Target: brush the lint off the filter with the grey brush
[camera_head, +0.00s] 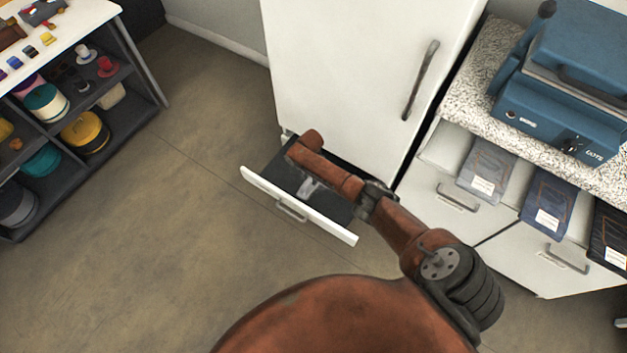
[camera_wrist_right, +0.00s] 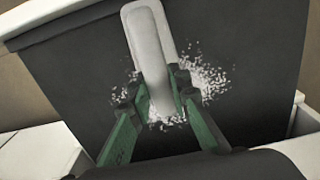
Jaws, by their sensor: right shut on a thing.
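The filter is a dark flat panel (camera_wrist_right: 75,75) in the pulled-out white drawer (camera_head: 299,205) at the foot of the white cabinet. White lint (camera_wrist_right: 212,80) lies in a speckled patch on it, around the gripper's fingertips in the right wrist view. My right gripper (camera_wrist_right: 158,88), with green fingers, is shut on the pale grey brush (camera_wrist_right: 150,45), whose long body points away over the filter. The brush's contact with the filter is hard to tell. In the head view my right arm covers part of the drawer and hides the gripper. My left gripper is not in view.
The tall white cabinet (camera_head: 360,75) stands right behind the drawer. A shelf (camera_head: 125,110) of hats stands at left. The floor (camera_head: 130,230) between is clear.

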